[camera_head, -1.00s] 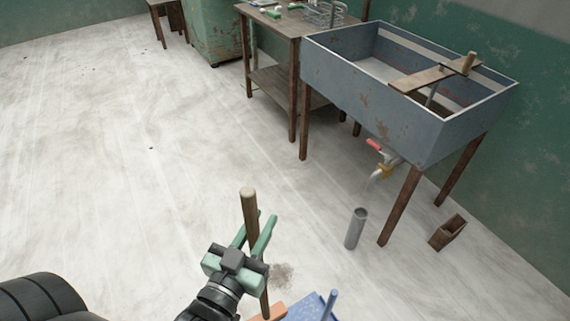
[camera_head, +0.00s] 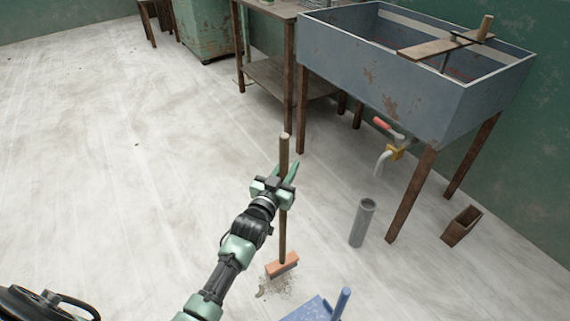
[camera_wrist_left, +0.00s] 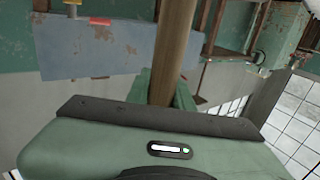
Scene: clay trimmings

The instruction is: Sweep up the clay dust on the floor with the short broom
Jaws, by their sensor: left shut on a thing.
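The short broom (camera_head: 283,225) stands nearly upright, with a wooden handle and an orange-brown head (camera_head: 282,266) at floor level. My left gripper (camera_head: 284,178) is shut on its handle in the upper part; the handle also shows between the fingers in the left wrist view (camera_wrist_left: 174,50). The grey-brown clay dust (camera_head: 272,287) lies on the floor just below the broom head in the picture, at its near edge. A blue dustpan (camera_head: 312,309) with an upright handle lies to the right of the dust, cut by the lower edge. My right gripper is not in view.
A grey metal tube (camera_head: 362,222) stands on the floor under the front of the blue-grey sink (camera_head: 385,85). A small brown box (camera_head: 461,226) sits by the sink's right legs. A wooden table (camera_head: 262,80) stands behind. The floor to the left is clear.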

